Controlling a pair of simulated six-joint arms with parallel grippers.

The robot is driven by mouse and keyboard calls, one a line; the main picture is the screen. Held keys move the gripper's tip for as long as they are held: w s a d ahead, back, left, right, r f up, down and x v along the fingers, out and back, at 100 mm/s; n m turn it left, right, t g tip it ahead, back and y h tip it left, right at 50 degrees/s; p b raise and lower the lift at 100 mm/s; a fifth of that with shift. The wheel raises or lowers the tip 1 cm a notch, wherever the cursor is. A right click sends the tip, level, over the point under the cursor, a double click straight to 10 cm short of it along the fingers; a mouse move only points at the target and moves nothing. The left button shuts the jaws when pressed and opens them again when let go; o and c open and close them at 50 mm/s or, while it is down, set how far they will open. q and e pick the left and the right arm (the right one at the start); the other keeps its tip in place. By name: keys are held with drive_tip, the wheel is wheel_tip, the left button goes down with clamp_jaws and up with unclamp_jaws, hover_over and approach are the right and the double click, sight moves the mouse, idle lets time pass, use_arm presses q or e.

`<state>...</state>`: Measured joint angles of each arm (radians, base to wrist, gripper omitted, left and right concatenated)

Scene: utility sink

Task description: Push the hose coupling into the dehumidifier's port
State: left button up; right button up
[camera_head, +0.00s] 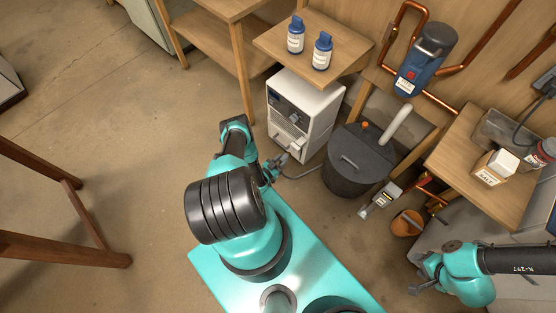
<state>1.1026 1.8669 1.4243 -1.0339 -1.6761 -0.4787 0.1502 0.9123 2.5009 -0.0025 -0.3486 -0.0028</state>
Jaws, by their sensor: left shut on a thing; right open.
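The dehumidifier (318,108) is a white box with a dark control panel, standing on the floor under a wooden shelf. My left gripper (279,160) is at the lower front of the dehumidifier, shut on the hose coupling, which is too small and too covered to make out. A thin grey hose (304,174) runs from this gripper to the right, toward a dark round basin. The port is hidden or too small to see, so I cannot tell whether the coupling touches it. My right gripper (414,290) is open and empty at the lower right, far from the dehumidifier.
The dark lidded basin (345,182) with a white pipe stands right of the dehumidifier. Two blue-capped bottles (309,44) stand on the shelf above. The floor at left is mostly clear.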

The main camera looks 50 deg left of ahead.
sight(287, 155)
use_arm(q)
drive_tip(key=shift+w, duration=0.8)
drive_tip(key=shift+w+a, duration=0.2)
drive_tip(key=shift+w, duration=1.4)
idle(1.0)
drive_tip(key=o, duration=1)
drive_tip(key=s+d, duration=0.1)
drive_tip(key=s, duration=1.6)
drive_tip(key=shift+s+d, duration=0.2)
drive_tip(key=shift+d, duration=0.05)
